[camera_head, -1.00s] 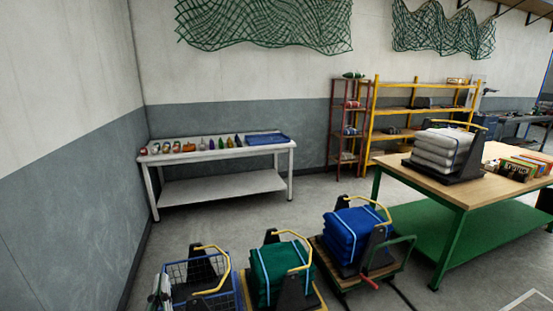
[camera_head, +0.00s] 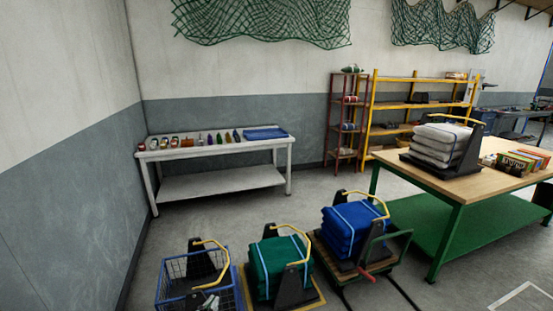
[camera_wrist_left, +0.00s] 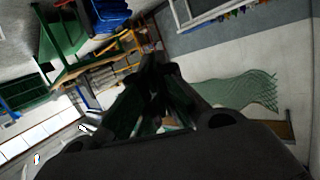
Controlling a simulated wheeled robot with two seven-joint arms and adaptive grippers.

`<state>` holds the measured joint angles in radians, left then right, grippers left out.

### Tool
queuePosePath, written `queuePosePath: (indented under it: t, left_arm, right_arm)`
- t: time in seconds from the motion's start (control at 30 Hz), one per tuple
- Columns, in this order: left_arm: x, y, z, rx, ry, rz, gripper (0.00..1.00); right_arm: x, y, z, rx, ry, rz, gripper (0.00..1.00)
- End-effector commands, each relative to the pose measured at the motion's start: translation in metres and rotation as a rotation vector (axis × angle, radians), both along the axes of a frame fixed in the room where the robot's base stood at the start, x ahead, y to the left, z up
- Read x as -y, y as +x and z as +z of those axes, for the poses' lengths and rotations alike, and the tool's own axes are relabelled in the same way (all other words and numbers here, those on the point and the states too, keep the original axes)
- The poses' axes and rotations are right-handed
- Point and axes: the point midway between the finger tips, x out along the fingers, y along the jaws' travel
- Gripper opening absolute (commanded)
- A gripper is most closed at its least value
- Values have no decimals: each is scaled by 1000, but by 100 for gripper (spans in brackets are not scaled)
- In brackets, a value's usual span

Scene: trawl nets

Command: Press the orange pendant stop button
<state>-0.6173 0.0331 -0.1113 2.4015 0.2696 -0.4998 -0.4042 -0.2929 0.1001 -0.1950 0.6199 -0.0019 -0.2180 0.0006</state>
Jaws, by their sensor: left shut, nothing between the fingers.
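I cannot make out an orange pendant stop button in either view. A small orange item (camera_head: 187,143) is among the things on the white table, too small to identify. My left gripper (camera_head: 208,301) shows only as a small grey part at the bottom edge of the head view, in front of the blue wire basket. In the left wrist view my left gripper (camera_wrist_left: 155,75) is dark, with its fingers together and nothing seen between them. My right gripper is in neither view.
A blue wire basket (camera_head: 172,284), a green stack (camera_head: 270,260) and a blue stack (camera_head: 345,232) have yellow-handled frames. The white table (camera_head: 215,184) is against the back wall; a green-legged workbench (camera_head: 395,173) is at the right. Floor is open between them.

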Motion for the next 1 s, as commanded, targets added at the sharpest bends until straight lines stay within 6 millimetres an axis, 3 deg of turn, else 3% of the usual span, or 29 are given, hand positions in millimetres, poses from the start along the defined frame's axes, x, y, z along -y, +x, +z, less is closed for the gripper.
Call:
queuePosePath:
  t: [0.5, 1.0]
  left_arm:
    - [-5, -45, -69, -438, 66, -20, 0]
    - [-36, -106, -108, -819, 136, 82, 0]
  right_arm:
    - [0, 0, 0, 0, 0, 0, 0]
    - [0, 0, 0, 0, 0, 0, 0]
